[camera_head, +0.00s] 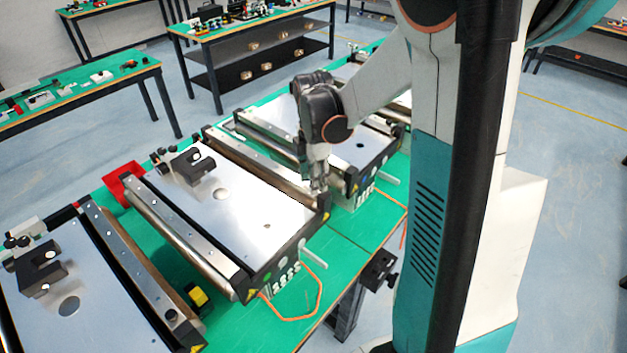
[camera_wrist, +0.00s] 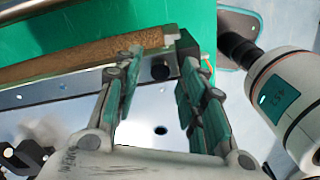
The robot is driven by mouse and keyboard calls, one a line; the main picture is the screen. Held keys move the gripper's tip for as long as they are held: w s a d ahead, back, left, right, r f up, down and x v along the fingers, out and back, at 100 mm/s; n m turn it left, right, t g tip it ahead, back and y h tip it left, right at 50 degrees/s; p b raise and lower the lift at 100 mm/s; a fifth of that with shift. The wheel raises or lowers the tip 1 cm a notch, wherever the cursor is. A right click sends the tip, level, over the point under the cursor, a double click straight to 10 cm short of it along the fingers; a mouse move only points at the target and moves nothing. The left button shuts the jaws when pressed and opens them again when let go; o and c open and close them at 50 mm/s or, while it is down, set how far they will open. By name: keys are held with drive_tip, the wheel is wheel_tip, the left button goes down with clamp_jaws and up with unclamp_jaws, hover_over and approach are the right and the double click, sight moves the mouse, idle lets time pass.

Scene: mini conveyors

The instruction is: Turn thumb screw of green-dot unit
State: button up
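The middle mini conveyor (camera_head: 230,215) has a silver top plate, and its near end panel (camera_head: 285,262) carries a small green dot (camera_head: 267,275). My gripper (camera_head: 318,186) points down at this unit's right front corner, beside its far side rail. In the wrist view my gripper (camera_wrist: 160,48) is open, with its two teal-padded fingers apart. A small black round knob (camera_wrist: 160,72), which looks like the thumb screw, shows in the gap between the fingers at the end of a brown strip (camera_wrist: 85,62). I cannot tell whether either finger touches it. In the head view the gripper hides the screw.
Similar conveyors stand at the near left (camera_head: 75,290) and behind the arm (camera_head: 360,145) on the green table (camera_head: 350,245). A red bin (camera_head: 122,178) and an orange cable (camera_head: 318,300) lie close to the middle unit. Other worktables stand farther back.

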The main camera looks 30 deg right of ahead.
drive_tip(key=shift+f, duration=0.25)
clamp_jaws()
drive_tip(key=shift+m, duration=0.3)
